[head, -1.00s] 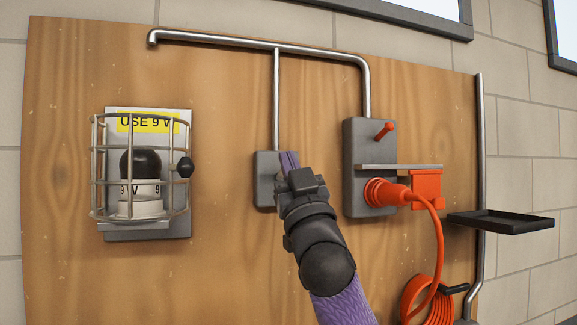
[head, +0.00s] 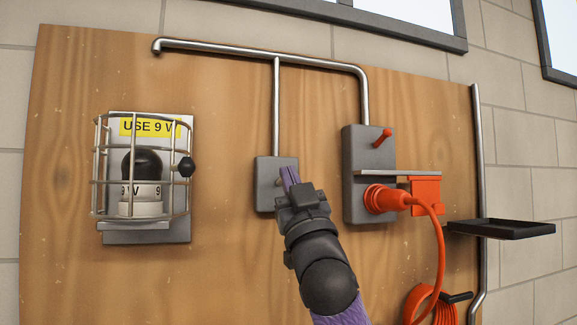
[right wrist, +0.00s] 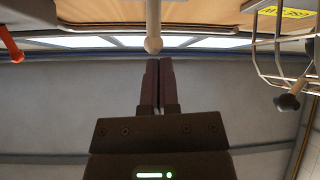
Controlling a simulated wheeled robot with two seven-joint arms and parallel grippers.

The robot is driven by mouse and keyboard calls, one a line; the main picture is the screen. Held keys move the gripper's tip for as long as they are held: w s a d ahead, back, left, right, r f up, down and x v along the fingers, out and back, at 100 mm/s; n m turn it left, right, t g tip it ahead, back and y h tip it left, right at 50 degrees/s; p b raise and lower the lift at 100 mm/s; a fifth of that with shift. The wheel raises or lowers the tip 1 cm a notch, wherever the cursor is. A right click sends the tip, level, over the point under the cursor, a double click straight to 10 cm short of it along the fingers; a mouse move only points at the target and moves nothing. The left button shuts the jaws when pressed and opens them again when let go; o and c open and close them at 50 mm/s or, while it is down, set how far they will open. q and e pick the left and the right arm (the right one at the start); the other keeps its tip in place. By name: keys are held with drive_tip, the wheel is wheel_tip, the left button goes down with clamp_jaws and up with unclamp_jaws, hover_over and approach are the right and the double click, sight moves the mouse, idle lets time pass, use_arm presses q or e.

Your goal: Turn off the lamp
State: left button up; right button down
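The caged lamp (head: 141,190) is on the left of the wooden board, with a dark bulb (head: 141,163) that shows no glow. A grey switch box (head: 265,185) is at the board's middle, under a metal pipe. My right gripper (head: 288,175) is in front of this box, its purple fingers pressed together and empty. In the right wrist view the shut fingers (right wrist: 158,68) are just below a pale round-tipped lever (right wrist: 153,38), with a small gap. My gripper hides the lever in the head view. My left gripper is not in view.
Right of it, a second grey box (head: 361,150) has a red lever (head: 383,137) and an orange plug (head: 385,198) with cord. A small shelf (head: 398,174) and a black tray (head: 500,229) stick out at the right. A dark knob (head: 186,167) sits on the lamp cage.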

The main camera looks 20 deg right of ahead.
drive_tip(key=shift+f+b, duration=0.75)
drive_tip(key=shift+f, duration=0.4)
drive_tip(key=shift+w+f+b, duration=0.1)
drive_tip(key=shift+f+b, duration=0.5)
drive_tip(key=shift+f, duration=0.3)
drive_tip(key=shift+r, duration=0.15)
